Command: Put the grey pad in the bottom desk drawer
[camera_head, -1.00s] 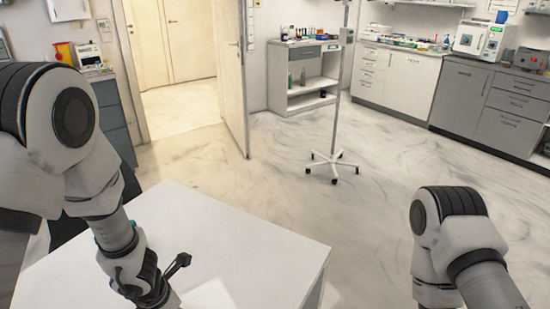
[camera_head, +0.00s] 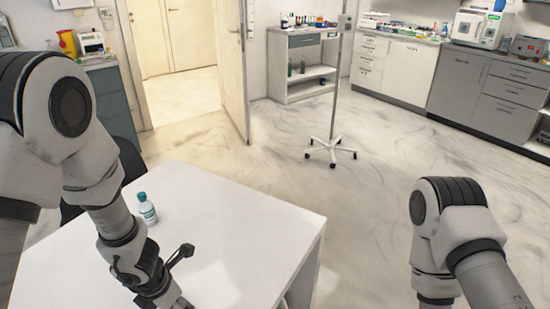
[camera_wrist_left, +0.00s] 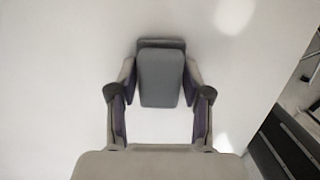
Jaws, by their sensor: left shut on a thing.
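The grey pad (camera_wrist_left: 160,78) shows in the left wrist view as a rounded grey block. My left gripper (camera_wrist_left: 160,90) is shut on it, one finger on each side, above a plain white surface. In the head view the wrist of my left arm is over the white desk top (camera_head: 235,225), and the pad is out of sight. Dark grey panels, possibly drawer fronts (camera_wrist_left: 285,145), show at the lower right of the wrist view; I cannot tell which drawer or whether one is open. My right gripper is out of frame; only its arm shows.
A small white bottle with a teal cap (camera_head: 147,208) stands on the desk beside my left forearm. A wheeled pole stand (camera_head: 331,150) is on the floor beyond. Grey and white cabinets (camera_head: 400,70) line the back wall. The floor between is open.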

